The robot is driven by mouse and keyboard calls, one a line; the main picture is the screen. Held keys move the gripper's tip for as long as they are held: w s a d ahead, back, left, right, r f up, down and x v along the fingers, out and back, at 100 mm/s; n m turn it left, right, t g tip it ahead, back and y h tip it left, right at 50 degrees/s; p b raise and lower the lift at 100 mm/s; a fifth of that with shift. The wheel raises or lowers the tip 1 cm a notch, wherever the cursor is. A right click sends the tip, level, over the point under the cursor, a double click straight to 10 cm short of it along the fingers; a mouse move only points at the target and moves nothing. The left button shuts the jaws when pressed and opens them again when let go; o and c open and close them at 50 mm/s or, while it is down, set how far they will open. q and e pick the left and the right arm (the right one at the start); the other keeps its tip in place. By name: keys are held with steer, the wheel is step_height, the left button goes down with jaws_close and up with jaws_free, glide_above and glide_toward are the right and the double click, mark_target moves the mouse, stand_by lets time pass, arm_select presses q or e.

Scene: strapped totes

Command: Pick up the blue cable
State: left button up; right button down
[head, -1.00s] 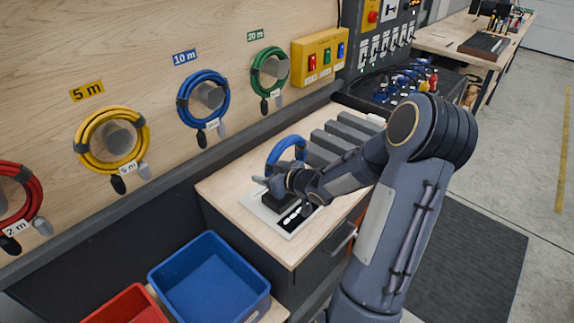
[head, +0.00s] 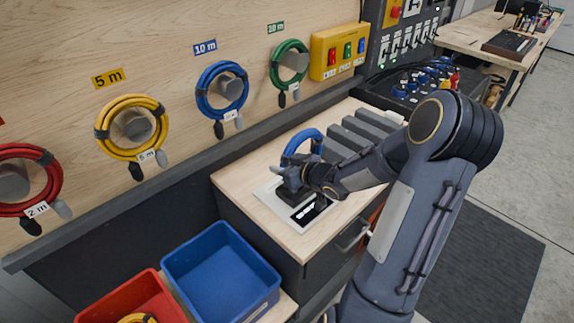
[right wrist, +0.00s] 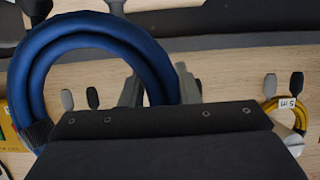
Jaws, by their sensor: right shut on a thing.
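A coiled blue cable (head: 303,141) stands up from the bench in the head view, at my right gripper (head: 291,178). In the right wrist view the blue coil (right wrist: 158,62) arches large at the left and passes between the fingers of my right gripper (right wrist: 158,88). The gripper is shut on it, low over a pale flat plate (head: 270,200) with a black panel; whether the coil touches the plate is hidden. Another blue cable (head: 203,88) hangs on a wall peg under the 10 m label. My left gripper is out of view.
Red (head: 55,180), yellow (head: 103,117) and green (head: 276,60) cables hang on the wall board. A blue bin (head: 262,285) and a red bin (head: 105,310) stand below, front left. Grey blocks (head: 345,140) lie just behind the gripper. A yellow switch box (head: 318,50) is mounted behind.

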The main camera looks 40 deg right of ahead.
steer(key=s+a+r+p, duration=0.4)
steer(key=s+a+r, duration=0.1)
steer(key=s+r, duration=0.8)
stand_by(0.8)
